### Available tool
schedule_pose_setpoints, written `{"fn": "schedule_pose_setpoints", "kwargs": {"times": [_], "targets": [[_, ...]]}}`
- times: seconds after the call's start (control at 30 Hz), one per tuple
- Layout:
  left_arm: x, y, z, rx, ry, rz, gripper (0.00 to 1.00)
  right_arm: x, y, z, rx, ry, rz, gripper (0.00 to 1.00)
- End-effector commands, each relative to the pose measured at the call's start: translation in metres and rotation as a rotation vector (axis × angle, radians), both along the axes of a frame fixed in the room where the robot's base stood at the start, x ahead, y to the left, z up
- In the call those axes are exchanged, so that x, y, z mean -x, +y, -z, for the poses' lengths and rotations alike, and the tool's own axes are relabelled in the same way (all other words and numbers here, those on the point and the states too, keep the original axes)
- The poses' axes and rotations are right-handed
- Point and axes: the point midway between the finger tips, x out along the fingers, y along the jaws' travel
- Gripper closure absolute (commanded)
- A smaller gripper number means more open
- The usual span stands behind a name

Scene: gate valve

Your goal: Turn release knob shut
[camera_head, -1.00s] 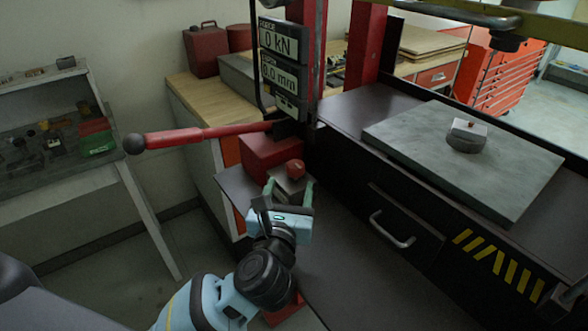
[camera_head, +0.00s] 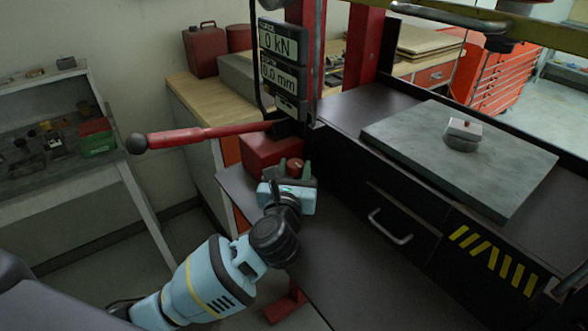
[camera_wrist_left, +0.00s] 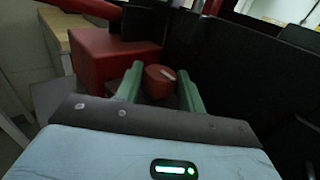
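The release knob (camera_head: 296,164) is a small red knob with a pale mark on top, beside the red pump block (camera_head: 270,150). It also shows in the left wrist view (camera_wrist_left: 159,80), between the two green fingers. My left gripper (camera_head: 289,168) is at the knob with its fingers open, one on each side. In the left wrist view the left gripper (camera_wrist_left: 160,88) shows gaps between the fingers and the knob. The knob's lower part is hidden by the gripper body. My right gripper is not seen in either view.
A red lever (camera_head: 205,136) with a black ball end sticks out to the left above the block. Displays (camera_head: 279,60) reading 0 kN and 0.0 mm hang above. A drawer (camera_head: 395,218) and a grey plate (camera_head: 440,150) are to the right.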

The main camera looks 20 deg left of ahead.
Motion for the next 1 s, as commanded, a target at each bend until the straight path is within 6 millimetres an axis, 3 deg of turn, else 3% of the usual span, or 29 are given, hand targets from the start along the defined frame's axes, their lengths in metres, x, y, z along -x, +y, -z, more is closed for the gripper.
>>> {"fn": "schedule_pose_setpoints", "kwargs": {"times": [0.03,0.17,0.57,1.0], "targets": [[0.0,0.0,0.0,0.0,0.0,0.0,0.68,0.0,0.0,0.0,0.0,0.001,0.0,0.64],[0.0,0.0,0.0,0.0,0.0,0.0,0.85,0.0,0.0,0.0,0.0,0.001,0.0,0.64],[0.001,0.002,0.0,-0.001,0.0,0.077,0.85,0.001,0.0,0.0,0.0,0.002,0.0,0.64],[-0.001,0.01,-0.001,-0.01,-0.001,0.44,0.85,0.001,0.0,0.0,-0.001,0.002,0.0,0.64]]}}
